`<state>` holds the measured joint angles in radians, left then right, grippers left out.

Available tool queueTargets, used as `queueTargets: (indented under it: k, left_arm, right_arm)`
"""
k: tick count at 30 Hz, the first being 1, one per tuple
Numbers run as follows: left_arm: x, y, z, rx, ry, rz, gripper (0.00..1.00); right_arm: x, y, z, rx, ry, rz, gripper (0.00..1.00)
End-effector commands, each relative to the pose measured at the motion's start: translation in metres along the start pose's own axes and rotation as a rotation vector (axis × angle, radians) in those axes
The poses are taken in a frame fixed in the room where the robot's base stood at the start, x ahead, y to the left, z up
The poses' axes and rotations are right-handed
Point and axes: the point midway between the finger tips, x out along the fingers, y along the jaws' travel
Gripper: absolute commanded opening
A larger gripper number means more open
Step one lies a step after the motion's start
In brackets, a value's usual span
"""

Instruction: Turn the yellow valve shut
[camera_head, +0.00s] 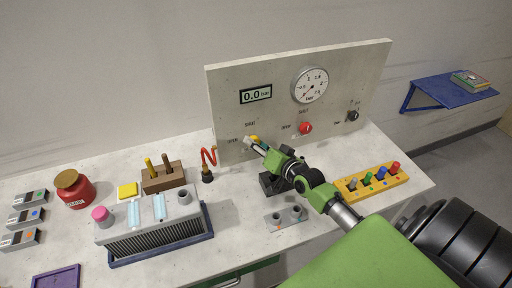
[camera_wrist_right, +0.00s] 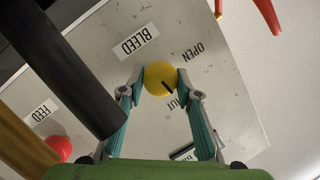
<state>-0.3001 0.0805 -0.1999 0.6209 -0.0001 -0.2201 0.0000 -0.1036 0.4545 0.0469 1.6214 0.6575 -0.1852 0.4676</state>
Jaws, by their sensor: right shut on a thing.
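The yellow valve (camera_head: 254,138) is a round knob low on the left of the upright grey panel (camera_head: 228,85). In the right wrist view the valve (camera_wrist_right: 158,72) has a black pointer line directed toward a partly hidden label ending in "UT". The OPEN label (camera_wrist_right: 193,52) is off to one side, and the BLEED label (camera_wrist_right: 135,40) is nearby. My right gripper (camera_head: 259,143) is at the valve; in the wrist view its fingers (camera_wrist_right: 161,80) are closed on opposite sides of the knob. My left gripper does not show.
A red knob (camera_head: 305,128) and a black knob (camera_head: 352,116) are on the panel, with a round gauge (camera_head: 310,85) and a display reading 0.0 bar (camera_head: 256,94). A yellow peg block (camera_head: 350,190) is right of my arm.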

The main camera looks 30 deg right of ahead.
Motion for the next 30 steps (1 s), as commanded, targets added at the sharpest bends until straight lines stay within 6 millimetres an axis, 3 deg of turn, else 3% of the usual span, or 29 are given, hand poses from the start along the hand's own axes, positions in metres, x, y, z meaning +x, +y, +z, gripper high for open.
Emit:
queueTargets:
  k: [9, 26, 27, 28, 30]
  left_arm:
    - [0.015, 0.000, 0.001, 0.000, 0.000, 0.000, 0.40]
    - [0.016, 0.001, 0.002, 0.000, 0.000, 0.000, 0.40]
    - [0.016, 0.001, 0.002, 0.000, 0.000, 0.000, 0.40]
    - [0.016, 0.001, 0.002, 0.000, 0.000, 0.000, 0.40]
    - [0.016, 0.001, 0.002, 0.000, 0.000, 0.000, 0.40]
  right_arm:
    - [0.000, 0.002, 0.002, 0.114, 0.007, -0.039, 0.10]
    - [0.000, 0.000, 0.000, 0.140, 0.009, -0.047, 0.10]
    - [0.000, 0.000, 0.000, 0.140, 0.009, -0.047, 0.41]
    - [0.000, 0.000, 0.000, 0.140, 0.009, -0.047, 0.48]
    - [0.000, 0.000, 0.000, 0.139, 0.009, -0.047, 0.48]
